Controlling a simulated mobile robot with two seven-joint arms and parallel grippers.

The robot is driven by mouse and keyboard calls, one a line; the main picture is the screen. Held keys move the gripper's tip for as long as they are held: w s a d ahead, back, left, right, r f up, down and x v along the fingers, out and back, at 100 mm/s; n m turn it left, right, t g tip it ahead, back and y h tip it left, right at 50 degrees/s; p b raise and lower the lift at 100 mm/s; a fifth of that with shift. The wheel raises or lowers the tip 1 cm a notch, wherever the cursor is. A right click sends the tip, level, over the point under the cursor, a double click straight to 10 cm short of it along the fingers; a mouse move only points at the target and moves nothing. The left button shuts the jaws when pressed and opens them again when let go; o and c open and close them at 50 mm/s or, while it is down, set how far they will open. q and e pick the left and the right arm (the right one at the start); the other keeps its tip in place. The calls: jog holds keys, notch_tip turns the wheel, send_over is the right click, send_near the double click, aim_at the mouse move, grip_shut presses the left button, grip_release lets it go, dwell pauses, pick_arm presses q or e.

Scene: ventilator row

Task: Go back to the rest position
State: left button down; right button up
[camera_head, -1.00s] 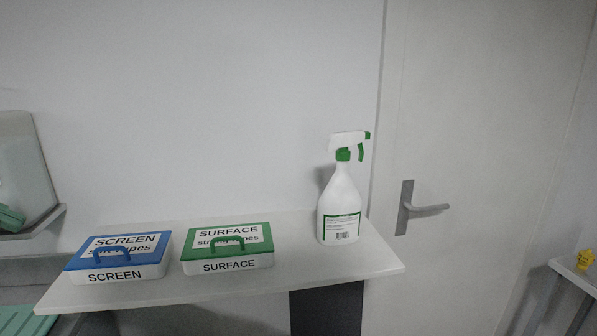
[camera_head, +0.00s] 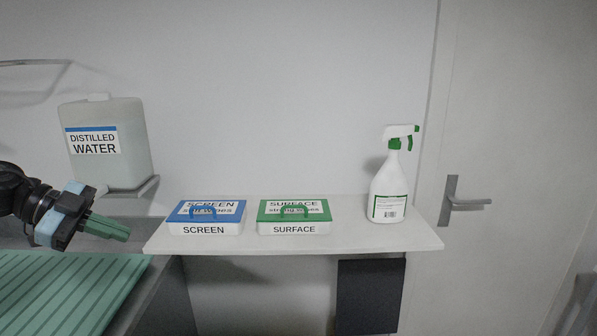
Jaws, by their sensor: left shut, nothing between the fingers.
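My left gripper (camera_head: 122,232) comes in from the left edge. Its green fingers are shut with nothing between them and point to the right. It is left of the white shelf and apart from the boxes on it. My right gripper is not in the picture. The blue-lidded SCREEN wipes box (camera_head: 204,229) and the green-lidded SURFACE wipes box (camera_head: 293,228) stand side by side on the shelf, both with lids on.
The white shelf (camera_head: 350,240) also holds a white spray bottle (camera_head: 388,195) with a green trigger. A DISTILLED WATER canister (camera_head: 135,160) stands on a small ledge at the left. A green ribbed surface (camera_head: 60,290) lies below my left gripper. A door with a handle (camera_head: 468,203) is at the right.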

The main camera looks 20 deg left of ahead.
pick_arm(q)
jog(key=s+d+f+n+t, duration=0.1)
jog(key=d+f+n+t, duration=0.35)
jog(key=f, duration=0.95)
jog(key=d+f+n+t, duration=0.15)
jog(key=d+f, duration=0.55)
jog(key=f, duration=0.7)
jog(key=s+d+f+n+g+y, duration=0.1)
jog(key=s+d+f+n+y, duration=0.3)
jog(key=s+d+f, duration=0.3)
jog(key=s+d+f+n+g+y, duration=0.2)
jog(key=s+d+f, duration=0.5)
jog(key=s+f, duration=0.6)
jog(key=s+n+y, duration=0.1)
jog(key=s+n, duration=0.1)
jog(key=shift+s+f+n+y, duration=0.3)
jog(key=shift+s+f+y, duration=0.1)
jog(key=shift+d, duration=0.1)
